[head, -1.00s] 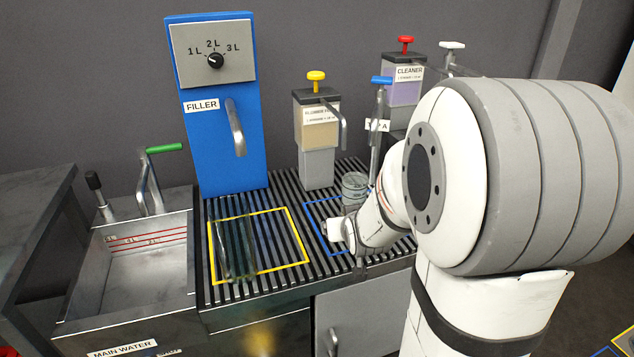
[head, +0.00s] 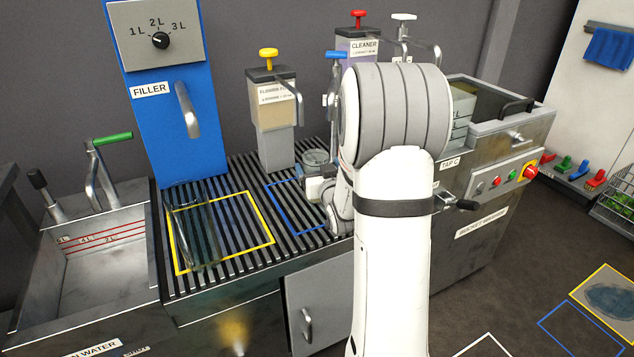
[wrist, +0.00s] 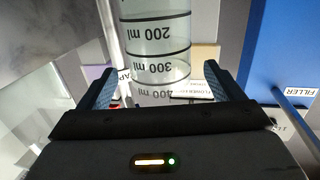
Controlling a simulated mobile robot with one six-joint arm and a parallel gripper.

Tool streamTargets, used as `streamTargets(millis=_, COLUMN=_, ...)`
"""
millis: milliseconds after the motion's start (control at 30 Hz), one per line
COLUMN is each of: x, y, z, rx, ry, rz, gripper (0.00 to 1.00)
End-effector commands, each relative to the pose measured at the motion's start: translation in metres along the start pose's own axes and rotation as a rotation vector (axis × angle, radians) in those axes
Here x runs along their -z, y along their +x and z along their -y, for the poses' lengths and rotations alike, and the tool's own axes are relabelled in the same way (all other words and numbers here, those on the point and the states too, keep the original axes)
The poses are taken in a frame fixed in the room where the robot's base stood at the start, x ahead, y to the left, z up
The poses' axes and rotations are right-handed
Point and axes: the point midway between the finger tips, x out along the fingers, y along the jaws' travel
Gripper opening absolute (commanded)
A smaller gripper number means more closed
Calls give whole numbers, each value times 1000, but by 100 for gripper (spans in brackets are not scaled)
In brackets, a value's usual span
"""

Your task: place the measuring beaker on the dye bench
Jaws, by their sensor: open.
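The measuring beaker (head: 315,158) is a clear glass with a rim, near the back of the blue outline (head: 285,217) on the slatted dark bench (head: 240,262). Its base is hidden behind my gripper. In the wrist view the beaker (wrist: 155,45) shows black marks of 200, 300 and 400 ml and lies between my fingers. My gripper (wrist: 155,88) is open, with one blue-grey finger on each side of the beaker and a gap visible at the right. In the head view my gripper (head: 325,188) is low at the beaker, partly hidden by my arm.
A clear glass vessel (head: 195,240) stands in the yellow outline (head: 268,222). The blue filler (head: 165,110), a yellow-topped dispenser (head: 272,120) and the cleaner dispenser (head: 362,45) stand behind. A sink (head: 105,255) is at left, a control panel (head: 500,182) at right.

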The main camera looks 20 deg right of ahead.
Motion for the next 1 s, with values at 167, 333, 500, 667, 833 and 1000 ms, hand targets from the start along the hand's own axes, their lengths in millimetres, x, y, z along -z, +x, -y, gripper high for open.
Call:
streamTargets(millis=167, x=-1, y=20, z=1, rx=0, ry=0, rz=0, gripper=88)
streamTargets(millis=333, x=0, y=23, z=1, rx=0, ry=0, rz=1, gripper=88)
streamTargets(millis=500, x=0, y=23, z=1, rx=0, ry=0, rz=1, gripper=81)
streamTargets(millis=667, x=0, y=23, z=1, rx=0, ry=0, rz=1, gripper=68)
streamTargets(millis=833, x=0, y=23, z=1, rx=1, ry=0, rz=1, gripper=54)
streamTargets(millis=1000, x=0, y=23, z=2, rx=1, ry=0, rz=1, gripper=40)
